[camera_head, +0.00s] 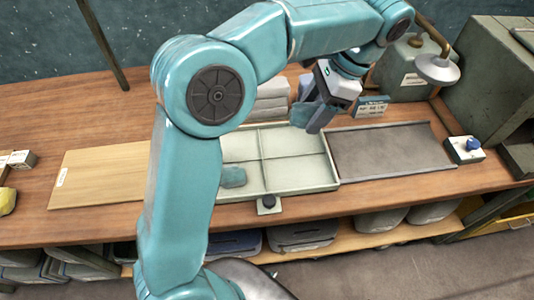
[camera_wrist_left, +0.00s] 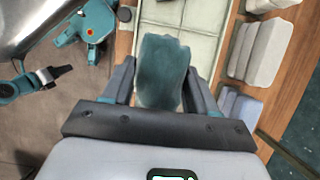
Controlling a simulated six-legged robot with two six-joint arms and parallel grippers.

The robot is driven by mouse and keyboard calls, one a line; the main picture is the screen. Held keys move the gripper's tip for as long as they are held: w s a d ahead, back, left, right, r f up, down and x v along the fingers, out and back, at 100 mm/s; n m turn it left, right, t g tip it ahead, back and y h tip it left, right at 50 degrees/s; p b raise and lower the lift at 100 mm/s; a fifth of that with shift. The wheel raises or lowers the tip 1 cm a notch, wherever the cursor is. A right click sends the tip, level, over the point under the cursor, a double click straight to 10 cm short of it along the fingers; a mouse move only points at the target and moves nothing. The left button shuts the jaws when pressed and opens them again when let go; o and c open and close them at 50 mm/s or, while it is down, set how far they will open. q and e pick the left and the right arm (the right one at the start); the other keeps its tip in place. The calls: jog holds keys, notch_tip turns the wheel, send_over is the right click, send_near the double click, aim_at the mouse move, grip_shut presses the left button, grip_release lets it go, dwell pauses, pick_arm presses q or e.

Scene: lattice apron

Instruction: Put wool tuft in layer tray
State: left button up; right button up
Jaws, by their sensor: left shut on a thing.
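The layer tray (camera_head: 290,190) is a pale, shallow tray with thin dividers, lying mid-table. A teal wool tuft (camera_head: 233,177) lies in its front left compartment, partly hidden by my left arm. My left gripper (camera_head: 311,116) is over the back right part of the tray, pointing down. It is shut on another teal wool tuft (camera_head: 300,114). The held tuft (camera_wrist_left: 162,72) fills the space between the fingers in the left wrist view, with the tray (camera_wrist_left: 183,12) beyond it.
A dark flat tray (camera_head: 390,150) adjoins the layer tray on the right. A pale board (camera_head: 100,175) lies to the left. Grey stacked blocks (camera_head: 270,100) stand behind the tray.

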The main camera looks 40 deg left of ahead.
pick_arm(q)
jog(key=b, duration=0.1)
send_over(295, 174)
jog(key=w, duration=0.1)
jog(key=f, duration=1)
jog(key=d+f, duration=0.1)
jog(key=f, duration=0.4)
jog(key=shift+w, duration=0.1)
jog(key=shift+f, duration=0.3)
notch_tip(295, 174, down, 4)
jog(key=shift+f, duration=0.15)
jog(key=shift+f, duration=0.15)
jog(key=o, duration=1)
